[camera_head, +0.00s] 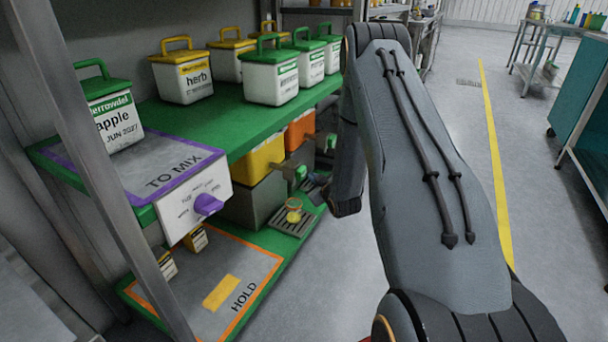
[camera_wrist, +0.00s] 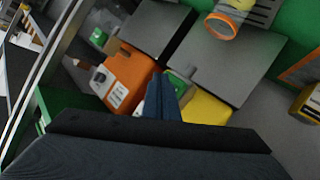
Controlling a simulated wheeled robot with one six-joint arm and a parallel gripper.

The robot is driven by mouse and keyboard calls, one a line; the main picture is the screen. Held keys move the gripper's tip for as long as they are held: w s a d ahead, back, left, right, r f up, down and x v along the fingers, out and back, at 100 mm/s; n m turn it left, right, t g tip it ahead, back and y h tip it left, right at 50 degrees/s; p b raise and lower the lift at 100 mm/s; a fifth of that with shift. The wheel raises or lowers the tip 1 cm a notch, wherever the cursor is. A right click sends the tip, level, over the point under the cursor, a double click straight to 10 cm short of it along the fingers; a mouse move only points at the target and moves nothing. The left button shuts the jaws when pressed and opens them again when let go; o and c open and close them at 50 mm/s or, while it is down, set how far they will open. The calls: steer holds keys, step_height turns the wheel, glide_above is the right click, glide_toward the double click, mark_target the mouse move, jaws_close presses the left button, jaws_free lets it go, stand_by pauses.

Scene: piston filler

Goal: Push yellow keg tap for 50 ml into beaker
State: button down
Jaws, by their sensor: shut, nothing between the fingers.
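The yellow keg (camera_head: 262,158) sits on a grey stand under the green shelf. In the wrist view the yellow keg (camera_wrist: 208,107) is partly hidden behind my gripper. A small green and grey part, which seems to be its tap (camera_head: 301,173), juts from its front in the head view. The beaker (camera_head: 294,216), with an orange rim, stands on the slatted drip tray below; the beaker (camera_wrist: 221,26) also shows in the wrist view. My gripper (camera_wrist: 161,88) is shut and empty, appearing near the yellow and orange kegs. Contact with the tap cannot be told.
The orange keg (camera_head: 299,130) stands beyond the yellow one. Lidded tubs line the green shelf (camera_head: 219,127) above. Open floor (camera_head: 471,140) lies right.

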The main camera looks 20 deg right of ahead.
steer(key=shift+s, duration=0.1)
steer(key=s+d+p, duration=0.2)
steer(key=s+d, duration=0.1)
steer(key=shift+s+d, duration=0.1)
steer(key=shift+s, duration=0.3)
stand_by(0.4)
stand_by(1.5)
